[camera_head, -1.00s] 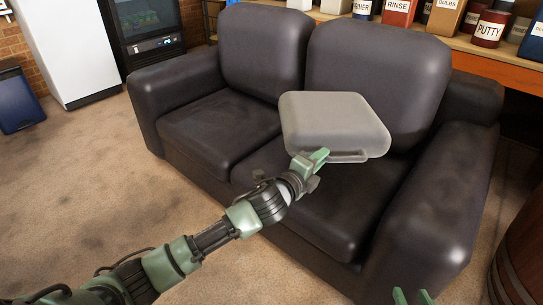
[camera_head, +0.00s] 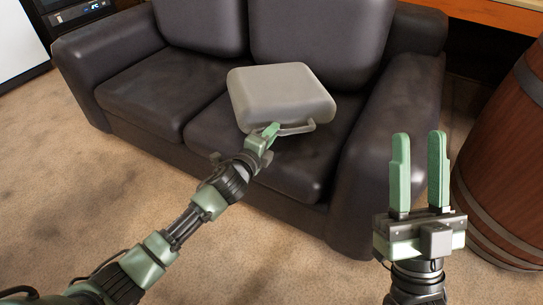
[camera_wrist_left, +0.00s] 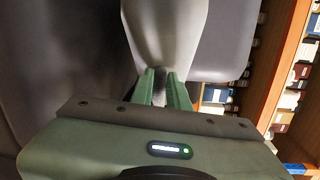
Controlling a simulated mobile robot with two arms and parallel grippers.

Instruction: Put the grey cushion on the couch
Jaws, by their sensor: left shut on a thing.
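The grey cushion (camera_head: 280,92) has a handle-like loop along its near edge. It is over the right seat of the dark couch (camera_head: 150,92); I cannot tell whether it touches the seat. My left gripper (camera_head: 266,136) is shut on the cushion's near edge by the loop. In the left wrist view the cushion (camera_wrist_left: 165,30) is at the ends of the left gripper's fingers (camera_wrist_left: 163,85). My right gripper (camera_head: 419,172) is open and empty, in front of the couch's right armrest, with its fingers pointing up.
A wooden barrel (camera_head: 510,150) stands right of the couch. A wooden shelf (camera_head: 490,12) is behind the couch; in the left wrist view it holds containers. A glass-front fridge (camera_head: 75,12) is at the back left. The carpet (camera_head: 60,190) in front is clear.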

